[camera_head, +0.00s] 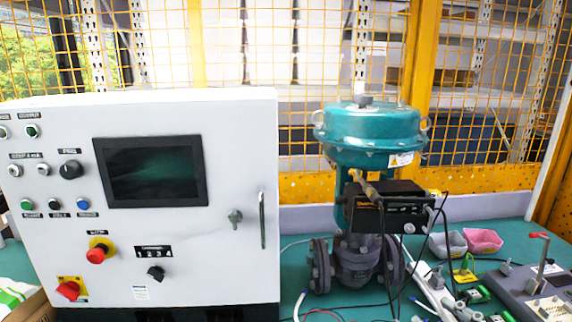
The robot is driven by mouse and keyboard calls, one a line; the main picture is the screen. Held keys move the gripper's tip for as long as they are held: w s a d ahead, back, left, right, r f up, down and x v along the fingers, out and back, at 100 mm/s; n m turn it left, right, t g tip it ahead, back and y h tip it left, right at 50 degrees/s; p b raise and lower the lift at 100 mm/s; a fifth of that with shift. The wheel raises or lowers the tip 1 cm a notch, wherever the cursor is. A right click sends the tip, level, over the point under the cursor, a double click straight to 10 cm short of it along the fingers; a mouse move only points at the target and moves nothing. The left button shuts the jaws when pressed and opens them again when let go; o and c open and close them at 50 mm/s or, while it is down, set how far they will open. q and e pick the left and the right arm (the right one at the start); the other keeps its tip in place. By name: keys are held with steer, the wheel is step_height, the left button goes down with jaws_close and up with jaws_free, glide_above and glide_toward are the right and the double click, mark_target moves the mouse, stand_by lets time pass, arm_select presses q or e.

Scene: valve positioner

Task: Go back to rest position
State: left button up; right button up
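Neither of my grippers is in the head view, and no arm shows. The valve (372,138) with its teal round actuator stands upright on the teal table, right of centre. A black positioner box (391,212) with cables is mounted on its front. The dark grey flanged valve body (357,262) sits below it. A white control cabinet (222,142) fills the left side. It has a dark screen (151,172), several buttons and knobs, a red stop button (96,255) on yellow, a red rotary switch (69,290) and a door handle (263,220).
Grey (450,243) and pink (483,240) bins stand at the back right. A device with a red-topped lever (540,262) is at the far right. Cables and small parts crowd the table around the valve. A yellow mesh fence (310,45) stands behind.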

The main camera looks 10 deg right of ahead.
steer(key=s+a+f+m+g+y, duration=0.1)
steer(key=s+a+g, duration=0.4)
steer(key=a+g, duration=0.15)
steer(key=s+d+r+m+g+h, duration=0.3)
steer(key=s+m+g, duration=0.2)
steer(key=s, duration=0.4)
steer(key=s+d+f+g+b, duration=0.15)
steer(key=f+b, duration=0.55)
steer(key=f, duration=1.4)
steer(key=s+d+f+b, duration=0.15)
steer(key=f+b, duration=0.55)
steer(key=f, duration=1.4)
arm_select(q)
step_height(320, 180, down, 25)
steer(key=s+b, duration=0.2)
steer(key=b, duration=0.8)
steer(key=shift+r+g, duration=0.2)
steer(key=shift+g, duration=0.1)
arm_select(e)
steer(key=s+f, duration=0.9)
steer(key=f, duration=0.3)
steer(key=s+f+g, duration=0.1)
steer(key=s+f, duration=0.8)
steer(key=f, duration=0.4)
steer(key=shift+s+d+f+g, duration=0.15)
steer(key=shift+s+f+g, duration=0.05)
steer(key=shift+f+g, duration=0.1)
